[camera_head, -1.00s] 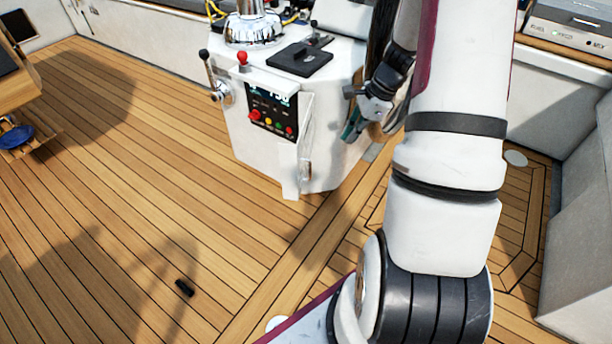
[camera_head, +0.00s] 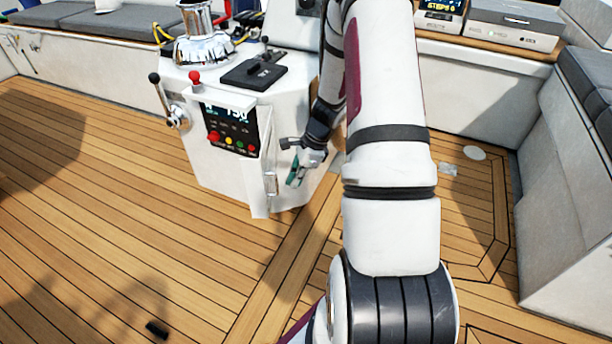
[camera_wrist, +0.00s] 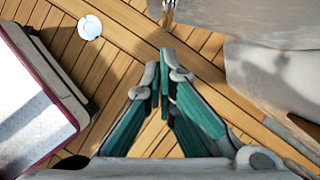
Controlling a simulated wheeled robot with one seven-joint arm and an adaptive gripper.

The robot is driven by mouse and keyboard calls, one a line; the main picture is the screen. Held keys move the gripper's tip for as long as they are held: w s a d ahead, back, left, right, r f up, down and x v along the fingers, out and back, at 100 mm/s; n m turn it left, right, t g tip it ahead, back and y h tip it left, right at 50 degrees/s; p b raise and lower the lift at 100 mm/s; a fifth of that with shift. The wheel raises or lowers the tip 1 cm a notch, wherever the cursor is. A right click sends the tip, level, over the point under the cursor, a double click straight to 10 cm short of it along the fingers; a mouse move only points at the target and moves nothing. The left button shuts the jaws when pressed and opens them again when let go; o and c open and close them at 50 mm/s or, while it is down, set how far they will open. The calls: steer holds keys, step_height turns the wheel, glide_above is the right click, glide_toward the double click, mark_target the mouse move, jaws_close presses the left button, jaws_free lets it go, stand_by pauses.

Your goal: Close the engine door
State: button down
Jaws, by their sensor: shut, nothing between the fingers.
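The engine door (camera_head: 262,175) is a white panel on the front of the white pedestal (camera_head: 290,110). It stands open, swung out and seen nearly edge-on, with a metal latch (camera_head: 271,183) on it. The dark engine panel (camera_head: 230,130) with a lit display and coloured buttons is uncovered. My gripper (camera_head: 293,176) is just right of the door, beside the pedestal, and looks apart from it. In the wrist view my gripper (camera_wrist: 161,78) has its green fingers together with nothing between them. The door cannot be made out clearly in the wrist view.
A lever with a red knob (camera_head: 195,77) and a black-knobbed lever (camera_head: 155,80) stick out at the pedestal's left. A grey-white seat (camera_head: 565,200) bounds the right side. The wooden deck (camera_head: 90,200) is open at left, with a small black object (camera_head: 157,329) on it.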

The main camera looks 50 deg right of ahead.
steer(key=shift+w+a, duration=0.45)
steer(key=shift+a, duration=0.15)
steer(key=shift+a, duration=0.1)
